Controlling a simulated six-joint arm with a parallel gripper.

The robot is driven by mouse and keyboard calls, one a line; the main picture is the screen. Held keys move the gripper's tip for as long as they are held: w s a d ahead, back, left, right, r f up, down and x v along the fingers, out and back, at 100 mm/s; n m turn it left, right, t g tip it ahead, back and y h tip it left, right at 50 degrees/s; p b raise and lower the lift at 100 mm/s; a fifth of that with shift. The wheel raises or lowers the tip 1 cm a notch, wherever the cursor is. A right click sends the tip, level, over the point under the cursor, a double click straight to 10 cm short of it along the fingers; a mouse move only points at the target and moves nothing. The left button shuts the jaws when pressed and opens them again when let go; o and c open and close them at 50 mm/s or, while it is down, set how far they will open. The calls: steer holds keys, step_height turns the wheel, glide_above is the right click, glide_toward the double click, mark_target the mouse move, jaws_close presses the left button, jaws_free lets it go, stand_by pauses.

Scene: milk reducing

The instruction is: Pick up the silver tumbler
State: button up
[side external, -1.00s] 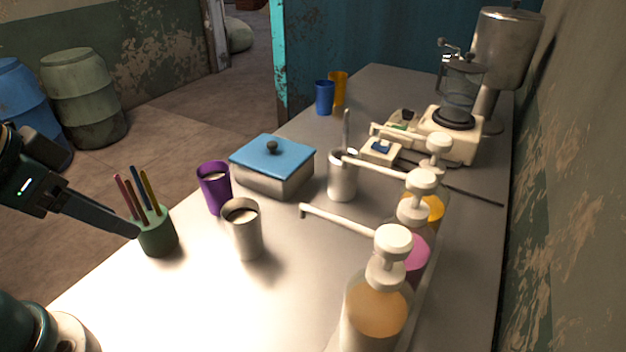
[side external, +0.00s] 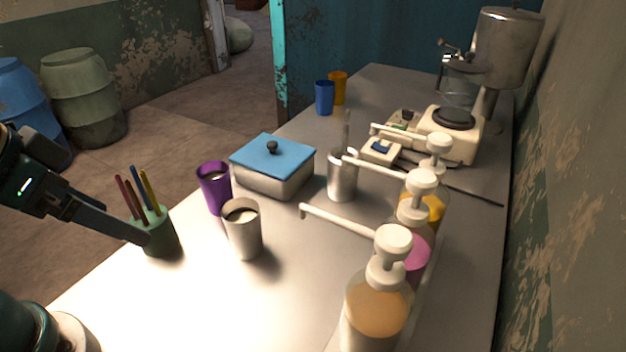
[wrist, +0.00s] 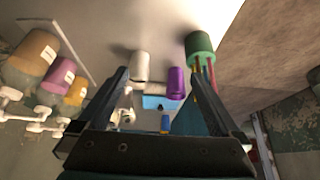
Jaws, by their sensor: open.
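The silver tumbler (side external: 245,232) stands upright on the table with pale liquid inside. In the wrist view, the silver tumbler (wrist: 141,68) shows near the left finger's tip. My gripper (side external: 146,238) is open and empty, left of the tumbler and apart from it. In the side view, its finger tip overlaps the green pencil cup (side external: 163,236); I cannot tell whether they touch. In the wrist view, the spread fingers of my gripper (wrist: 157,73) frame the tumbler and the purple cup (wrist: 176,84).
The purple cup (side external: 214,187) stands close behind the tumbler. A blue-lidded box (side external: 273,168) and a metal cup with a utensil (side external: 341,178) are farther back. Pump bottles (side external: 376,310) line the right side. The table's near surface (side external: 190,310) is bare.

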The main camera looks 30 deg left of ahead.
steer(key=w+d+r+n+t+h, duration=0.15)
steer(key=w+d+r+t, duration=0.3)
steer(key=w, duration=0.65)
steer(key=w+d+r+n+t, duration=0.35)
steer(key=w+d+r, duration=0.25)
steer(key=w, duration=0.5)
steer(key=n+g+y, duration=0.4)
steer(key=g+y, duration=0.3)
steer(key=y, duration=1)
glide_above(235, 206)
steer(key=s, duration=0.5)
step_height(235, 206, down, 11)
steer(key=w+d+f+n+h, duration=0.2)
steer(key=d+f+n+h, duration=0.15)
steer(key=d+f, duration=0.3)
steer(key=shift+g, duration=0.3)
steer(key=x, duration=0.8)
steer(key=shift+a+f, duration=0.1)
steer(key=shift+f, duration=0.15)
